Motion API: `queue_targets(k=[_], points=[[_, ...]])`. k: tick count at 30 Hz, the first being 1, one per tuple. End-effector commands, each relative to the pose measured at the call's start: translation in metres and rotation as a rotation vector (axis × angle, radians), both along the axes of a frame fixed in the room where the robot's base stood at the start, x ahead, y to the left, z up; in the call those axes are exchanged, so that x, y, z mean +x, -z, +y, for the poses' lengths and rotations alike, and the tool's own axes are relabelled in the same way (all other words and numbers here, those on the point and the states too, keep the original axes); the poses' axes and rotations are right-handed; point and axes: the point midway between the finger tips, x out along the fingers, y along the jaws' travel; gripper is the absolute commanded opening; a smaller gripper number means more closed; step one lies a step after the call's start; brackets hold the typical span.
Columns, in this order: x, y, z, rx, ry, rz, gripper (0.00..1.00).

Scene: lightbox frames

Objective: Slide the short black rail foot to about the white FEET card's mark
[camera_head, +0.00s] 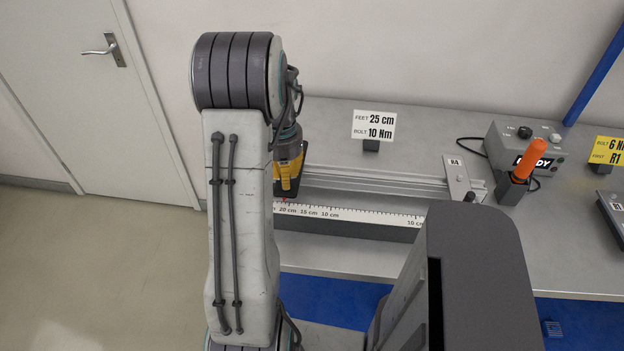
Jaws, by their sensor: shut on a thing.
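My gripper (287,183), with yellow and black fingers, points down at the left part of the rail. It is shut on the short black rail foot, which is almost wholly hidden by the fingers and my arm. A small red mark (283,200) shows just below the fingers at the scale's upper edge, left of the 20 cm print. The white FEET card (374,124) stands behind the rail and reads FEET 25 cm, BOLT 10 Nm. The white scale (350,216) shows 20, 15 and 10 cm from left to right; its part farther left is hidden by my arm.
The aluminium rail (385,183) runs along the grey bench to a plate marked R4 (457,177). Right of it are an orange-handled tool (529,160) in a dark holder, a grey control box (505,137) and a yellow card (607,151). The bench behind the rail is mostly clear.

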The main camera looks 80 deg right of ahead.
Motion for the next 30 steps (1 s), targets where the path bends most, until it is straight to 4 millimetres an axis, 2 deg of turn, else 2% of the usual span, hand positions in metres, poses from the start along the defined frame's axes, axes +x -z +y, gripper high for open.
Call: queue_targets(k=[1,3,6,17,18,26,30], points=[[0.012,0.0,-0.002,-0.008,-0.006,-0.001,0.0],[0.023,0.0,-0.001,-0.008,-0.004,-0.001,0.0],[0.033,0.0,0.0,-0.009,-0.001,-0.002,0.0],[0.036,0.0,0.0,-0.009,0.002,-0.002,0.0],[0.036,0.0,0.0,-0.009,0.002,-0.002,0.21],[0.035,0.0,0.001,-0.004,0.002,-0.001,0.44],[0.035,0.0,0.002,-0.003,0.002,0.0,0.45]])
